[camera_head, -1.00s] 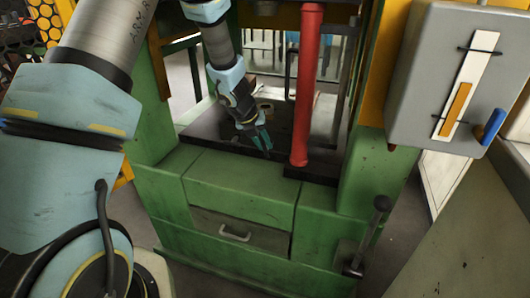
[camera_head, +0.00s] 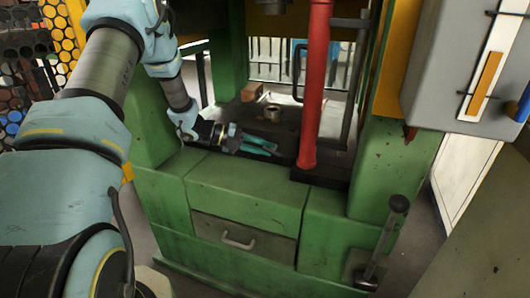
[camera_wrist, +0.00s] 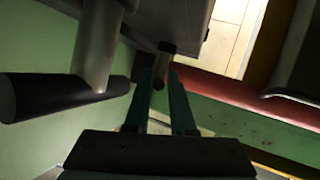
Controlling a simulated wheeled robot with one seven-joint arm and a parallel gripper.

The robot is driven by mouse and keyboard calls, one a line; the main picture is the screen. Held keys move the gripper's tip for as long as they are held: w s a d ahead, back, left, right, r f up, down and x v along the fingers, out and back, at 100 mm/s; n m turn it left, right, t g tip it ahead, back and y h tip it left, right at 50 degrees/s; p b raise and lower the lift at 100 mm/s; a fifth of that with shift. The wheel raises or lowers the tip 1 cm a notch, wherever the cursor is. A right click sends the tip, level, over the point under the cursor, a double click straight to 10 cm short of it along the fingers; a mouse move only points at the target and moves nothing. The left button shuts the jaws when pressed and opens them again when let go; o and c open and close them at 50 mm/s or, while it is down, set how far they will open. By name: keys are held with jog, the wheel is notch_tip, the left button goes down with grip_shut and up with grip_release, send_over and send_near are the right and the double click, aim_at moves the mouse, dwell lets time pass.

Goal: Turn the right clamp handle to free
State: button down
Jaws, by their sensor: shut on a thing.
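My gripper (camera_head: 272,149) reaches in from the left over the dark press bed, its teal fingers pointing right toward the foot of the red column. In the wrist view the two fingers (camera_wrist: 163,85) stand a little apart, with the end of a short dark round bar between their tips. My gripper is shut on this bar, which looks like the right clamp handle (camera_wrist: 164,50). In the head view the handle cannot be made out. Which way the handle is turned cannot be told.
The red column (camera_head: 314,80) rises close to my fingertips. A round metal piece (camera_head: 272,113) stands on the bed (camera_head: 235,121) behind them. A black-knobbed lever (camera_head: 384,240) stands at front right. In the wrist view a grey post with a black crossbar (camera_wrist: 60,96) is on the left.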

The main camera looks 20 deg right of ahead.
jog(key=shift+w+a+f+n+g+h+b, duration=0.1)
jog(key=shift+f+n+g+h+b, duration=0.45)
jog(key=shift+h+b, duration=0.55)
jog(key=shift+g+h+b, duration=0.25)
jog(key=shift+h+b, duration=0.05)
jog(key=shift+r, duration=0.1)
jog(key=c, duration=0.8)
grip_release()
jog(key=shift+o, duration=0.2)
jog(key=shift+v, duration=3.75)
